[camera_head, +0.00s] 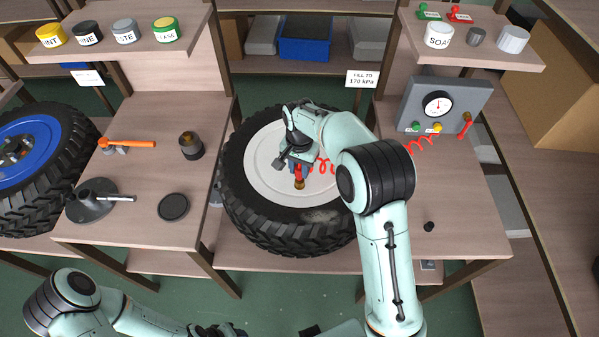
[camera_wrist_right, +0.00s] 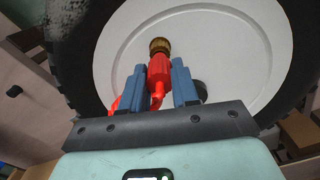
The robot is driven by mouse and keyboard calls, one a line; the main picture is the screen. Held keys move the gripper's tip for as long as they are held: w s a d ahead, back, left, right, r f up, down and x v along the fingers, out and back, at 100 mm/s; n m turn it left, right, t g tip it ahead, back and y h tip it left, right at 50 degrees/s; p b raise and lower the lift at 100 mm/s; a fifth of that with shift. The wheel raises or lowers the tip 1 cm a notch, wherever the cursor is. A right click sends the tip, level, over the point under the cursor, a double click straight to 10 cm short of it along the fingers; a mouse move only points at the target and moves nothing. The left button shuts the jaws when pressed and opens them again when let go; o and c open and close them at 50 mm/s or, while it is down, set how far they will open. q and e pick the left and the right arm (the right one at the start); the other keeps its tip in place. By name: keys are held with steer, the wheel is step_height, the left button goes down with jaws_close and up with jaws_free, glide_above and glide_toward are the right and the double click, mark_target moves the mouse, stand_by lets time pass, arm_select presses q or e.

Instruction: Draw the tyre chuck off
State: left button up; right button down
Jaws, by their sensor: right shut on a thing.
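The tyre chuck (camera_wrist_right: 159,72) is red with a brass-coloured end (camera_wrist_right: 159,46) in the right wrist view. My right gripper (camera_wrist_right: 168,75) is shut on the chuck, with a blue finger on each side of it. In the head view the right gripper (camera_head: 299,168) is over the white wheel disc, and the chuck's brass end (camera_head: 299,184) shows just below it. The tyre (camera_head: 290,230) is black with chunky tread around a white disc (camera_head: 265,165). A red coiled hose (camera_head: 325,166) runs from the chuck. The valve is hidden. My left gripper (camera_head: 220,330) is partly cut off at the bottom edge.
A grey gauge box (camera_head: 470,90) with a dial stands right of the tyre. Left are an orange-handled tool (camera_head: 130,143), a dark cup (camera_head: 191,146) and a black round lid (camera_head: 173,207). A small black cap (camera_head: 429,227) lies on the right table, whose front is mostly clear.

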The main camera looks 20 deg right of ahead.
mark_target(300, 168)
steer(key=shift+r+p, duration=1.1)
steer(key=shift+r, duration=1.65)
arm_select(q)
steer(key=w+r, duration=0.3)
arm_select(e)
steer(key=shift+f, duration=0.1)
